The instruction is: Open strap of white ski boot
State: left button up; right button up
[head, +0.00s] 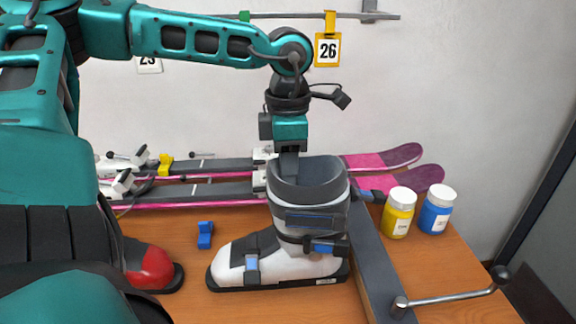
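The white ski boot (232,262) stands upright on the wooden bench, toe to the left, with a dark grey cuff (310,188). A dark strap (312,219) crosses its upper shaft. A strap with a blue buckle (322,248) crosses the ankle, and another blue buckle (252,264) sits over the forefoot. My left gripper (289,172) points down at the left part of the cuff's top opening. Its fingers overlap the rim in the picture; I cannot tell whether they touch it or how far apart they are. My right gripper is not in view.
A red boot (153,268) stands at left, partly hidden by my body. Skis (225,190) lie along the back. A small blue clamp (205,234) lies left of the boot. Yellow (397,218) and blue (436,214) jars and a metal crank handle (450,296) are at right.

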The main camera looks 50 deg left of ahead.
pick_arm(q)
grip_shut()
dwell(0.8)
